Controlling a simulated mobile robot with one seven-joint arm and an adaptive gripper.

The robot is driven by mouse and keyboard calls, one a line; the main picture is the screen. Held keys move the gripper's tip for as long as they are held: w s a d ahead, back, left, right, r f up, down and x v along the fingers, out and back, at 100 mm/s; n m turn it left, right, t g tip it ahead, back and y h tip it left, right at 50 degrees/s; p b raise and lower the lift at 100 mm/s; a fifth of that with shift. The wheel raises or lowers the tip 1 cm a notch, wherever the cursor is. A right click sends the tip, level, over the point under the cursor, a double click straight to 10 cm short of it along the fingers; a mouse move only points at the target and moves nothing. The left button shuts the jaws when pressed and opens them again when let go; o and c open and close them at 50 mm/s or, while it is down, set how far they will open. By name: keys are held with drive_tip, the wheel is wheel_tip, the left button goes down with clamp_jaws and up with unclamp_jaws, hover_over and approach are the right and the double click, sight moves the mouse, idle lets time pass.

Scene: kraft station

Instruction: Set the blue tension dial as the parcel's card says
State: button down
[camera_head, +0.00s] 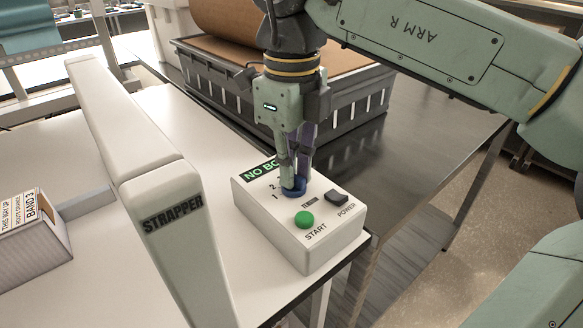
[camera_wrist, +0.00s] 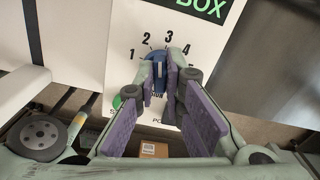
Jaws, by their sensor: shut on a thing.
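The blue tension dial (camera_head: 294,187) sits on the top of a white control box (camera_head: 277,236) and also shows in the wrist view (camera_wrist: 159,80). My gripper (camera_head: 294,178) points down at it, its fingers shut on the dial's grip. Numbers 1 to 4 arc around the dial in the wrist view (camera_wrist: 158,46). The fingers partly hide the dial, and I cannot tell exactly which number it points to. The parcel (camera_head: 35,243) lies at the left on the white table; its card (camera_head: 32,213) reads "THIS WAY UP", "ROUTE ORANGE", "BAND 3".
The control box has a green START button (camera_head: 304,219), a black POWER switch (camera_head: 336,198) and a display (camera_head: 256,170) reading "NO BOX". The white STRAPPER arch (camera_head: 172,215) stands left of the box. A dark crate (camera_head: 330,122) sits behind on a metal table.

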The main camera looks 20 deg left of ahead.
drive_tip(key=shift+m, duration=1.3)
drive_tip(key=shift+w+m, duration=0.1)
drive_tip(key=shift+m, duration=0.2)
drive_tip(key=c, duration=1.7)
unclamp_jaws()
drive_tip(key=shift+r, duration=0.15)
wheel_tip(320, 180, up, 7)
drive_tip(key=shift+r, duration=0.15)
